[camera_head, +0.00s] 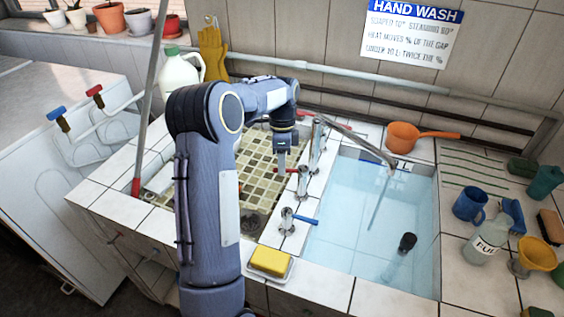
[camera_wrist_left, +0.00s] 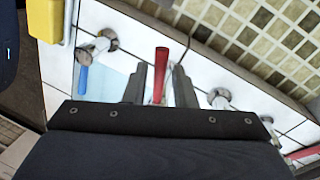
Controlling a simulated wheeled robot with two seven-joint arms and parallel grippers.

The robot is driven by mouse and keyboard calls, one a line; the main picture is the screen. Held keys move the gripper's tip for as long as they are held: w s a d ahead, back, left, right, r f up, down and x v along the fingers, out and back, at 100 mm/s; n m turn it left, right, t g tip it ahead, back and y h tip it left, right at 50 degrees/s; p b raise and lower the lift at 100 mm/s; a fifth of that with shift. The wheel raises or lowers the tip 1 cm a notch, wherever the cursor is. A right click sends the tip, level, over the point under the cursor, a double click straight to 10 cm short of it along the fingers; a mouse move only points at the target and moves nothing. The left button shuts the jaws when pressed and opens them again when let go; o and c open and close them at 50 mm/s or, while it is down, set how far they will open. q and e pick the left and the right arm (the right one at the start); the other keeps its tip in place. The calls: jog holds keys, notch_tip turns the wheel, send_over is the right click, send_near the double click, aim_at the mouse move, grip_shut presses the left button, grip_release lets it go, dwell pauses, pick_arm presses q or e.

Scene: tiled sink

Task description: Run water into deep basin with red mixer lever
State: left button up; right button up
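The red mixer lever (camera_head: 292,171) sits on a chrome tap body (camera_head: 302,184) on the white tiled ledge between the two basins. My left gripper (camera_head: 281,160) points down at this lever. In the left wrist view the red lever (camera_wrist_left: 161,75) lies between my two fingers, with a narrow gap visible on each side, so the gripper looks open around it. The deep basin (camera_head: 341,200) is pale blue, right of the ledge. A spout (camera_head: 365,145) reaches over it, and a thin bluish streak like water (camera_head: 378,203) hangs below its tip. My right gripper is out of view.
A blue lever tap (camera_head: 303,219) stands nearer on the ledge; a yellow sponge (camera_head: 270,261) lies in front. The mosaic basin (camera_head: 255,160) is left. A black-topped pipe (camera_head: 407,242) stands in the deep basin. An orange ladle (camera_head: 405,137), blue mug (camera_head: 470,204) and bottle (camera_head: 485,240) crowd the right.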

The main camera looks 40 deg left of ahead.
pick_arm(q)
grip_shut()
jog(key=w+m+p, duration=0.1)
jog(key=m, duration=0.1)
jog(key=w+m+p, duration=0.1)
jog(key=m+p, duration=0.1)
jog(key=shift+a+y, duration=0.4)
jog(key=shift+o, duration=1.4)
grip_release()
